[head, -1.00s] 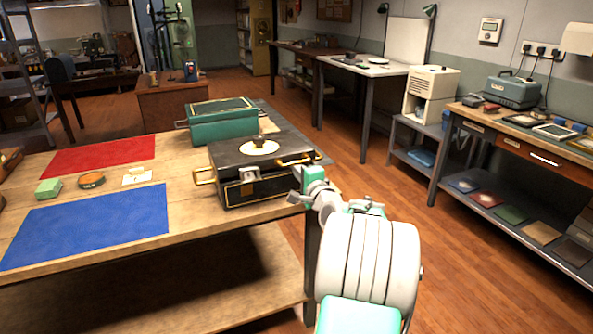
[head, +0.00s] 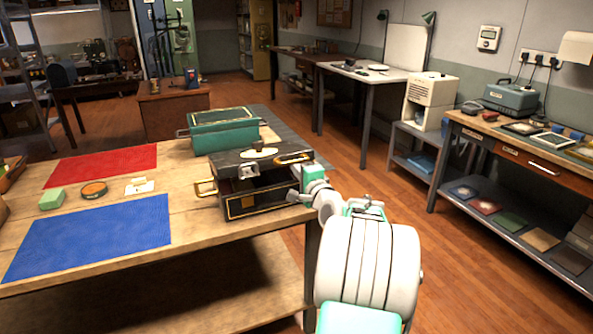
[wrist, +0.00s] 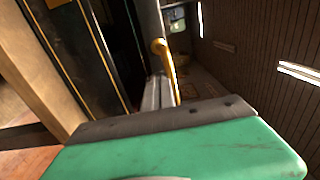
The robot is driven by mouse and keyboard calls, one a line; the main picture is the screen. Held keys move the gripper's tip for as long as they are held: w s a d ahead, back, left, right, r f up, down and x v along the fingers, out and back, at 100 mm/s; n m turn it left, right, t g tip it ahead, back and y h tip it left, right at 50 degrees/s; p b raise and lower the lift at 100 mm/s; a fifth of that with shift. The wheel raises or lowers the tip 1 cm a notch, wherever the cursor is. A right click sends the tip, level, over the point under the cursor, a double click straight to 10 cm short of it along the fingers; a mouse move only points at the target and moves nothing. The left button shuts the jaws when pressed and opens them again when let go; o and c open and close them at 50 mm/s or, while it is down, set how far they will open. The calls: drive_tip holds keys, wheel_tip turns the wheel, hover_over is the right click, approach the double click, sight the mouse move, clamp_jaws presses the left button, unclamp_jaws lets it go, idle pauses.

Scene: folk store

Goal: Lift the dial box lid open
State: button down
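The dial box (head: 262,201) is black with gold trim and stands on the near right part of the wooden table. Its lid (head: 230,160) is raised at the front and tilted back, with a dark gap beneath. A brass dial (head: 258,149) sits on top.
A green box (head: 222,136) stands close behind the dial box. Red (head: 100,166) and blue (head: 90,238) mats, a green block (head: 52,199) and a round tin (head: 94,190) lie to the left. Open floor (head: 385,225) is on the right.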

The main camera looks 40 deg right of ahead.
drive_tip(key=shift+w+r+p, duration=0.15)
drive_tip(key=shift+r+p, duration=0.3)
drive_tip(key=shift+r, duration=0.2)
drive_tip(key=shift+w+r+p, duration=0.15)
drive_tip(key=shift+r+p, duration=0.3)
drive_tip(key=shift+r, duration=0.3)
drive_tip(key=shift+w+d+r+p, duration=0.1)
drive_tip(key=shift+w+r+p, duration=0.1)
drive_tip(key=shift+r+p, duration=0.3)
drive_tip(key=shift+w+d+r+p, duration=0.15)
drive_tip(key=shift+r+p, duration=0.25)
drive_tip(key=shift+r, duration=0.35)
drive_tip(key=shift+w+d+r+p, duration=0.1)
drive_tip(key=shift+w+r+p, duration=0.2)
drive_tip(key=shift+r+p, duration=0.2)
drive_tip(key=shift+w+r+p, duration=0.3)
drive_tip(key=shift+r+p, duration=0.1)
drive_tip(key=shift+r, duration=0.2)
